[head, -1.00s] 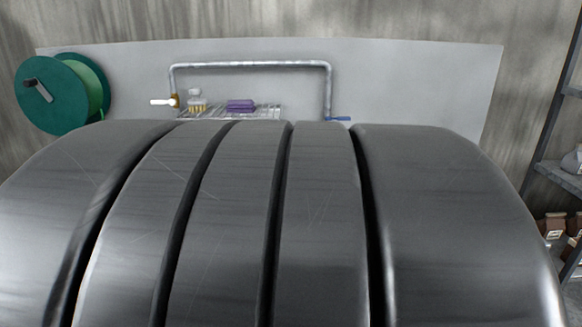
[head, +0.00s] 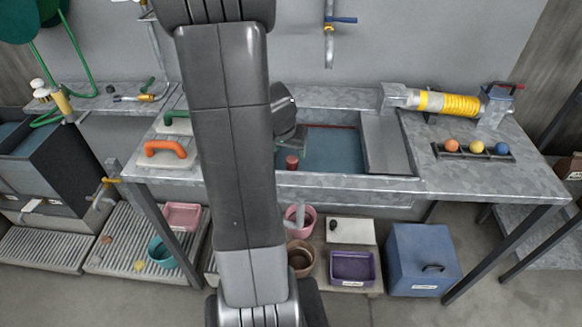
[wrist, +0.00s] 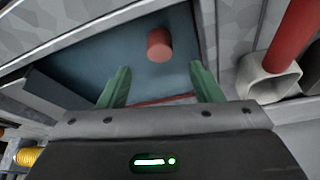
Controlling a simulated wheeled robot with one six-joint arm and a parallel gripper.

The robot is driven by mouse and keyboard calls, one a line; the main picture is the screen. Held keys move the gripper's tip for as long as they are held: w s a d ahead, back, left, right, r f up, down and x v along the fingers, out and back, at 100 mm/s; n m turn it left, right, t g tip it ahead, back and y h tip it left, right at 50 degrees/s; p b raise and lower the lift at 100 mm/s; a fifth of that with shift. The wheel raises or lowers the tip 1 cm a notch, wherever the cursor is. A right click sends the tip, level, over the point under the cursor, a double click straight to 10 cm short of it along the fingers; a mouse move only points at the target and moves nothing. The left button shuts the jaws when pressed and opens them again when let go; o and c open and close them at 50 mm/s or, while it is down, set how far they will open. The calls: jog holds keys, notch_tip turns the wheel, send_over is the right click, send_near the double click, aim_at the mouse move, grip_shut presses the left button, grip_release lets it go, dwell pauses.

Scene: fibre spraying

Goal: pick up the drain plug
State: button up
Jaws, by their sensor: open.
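The drain plug, seemingly the red-brown cylinder (head: 292,162), is at the near left of the sink basin (head: 335,150), which has a blue-grey bottom or water. In the wrist view the plug (wrist: 159,45) appears beyond my fingertips, roughly centred between them. My gripper (wrist: 160,78) is open, its two green fingers apart with nothing between them. In the head view my gripper (head: 298,138) is partly hidden by my arm and is over the basin. The left part of the basin is hidden behind my arm.
An orange-handled float (head: 166,153) lies on the counter at left. A yellow-ringed cylinder (head: 447,104) and a rack (head: 475,152) of coloured balls are at right. A blue box (head: 422,260) and several tubs are below. A red pipe (wrist: 295,35) shows beside the basin in the wrist view.

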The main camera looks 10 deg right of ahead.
aim_at(292, 160)
jog(key=b+x, duration=0.1)
jog(key=x, duration=0.7)
jog(key=shift+b, duration=0.35)
jog(key=c, duration=1.1)
notch_tip(292, 160, up, 10)
jog(key=p, duration=0.3)
jog(key=shift+p, duration=0.4)
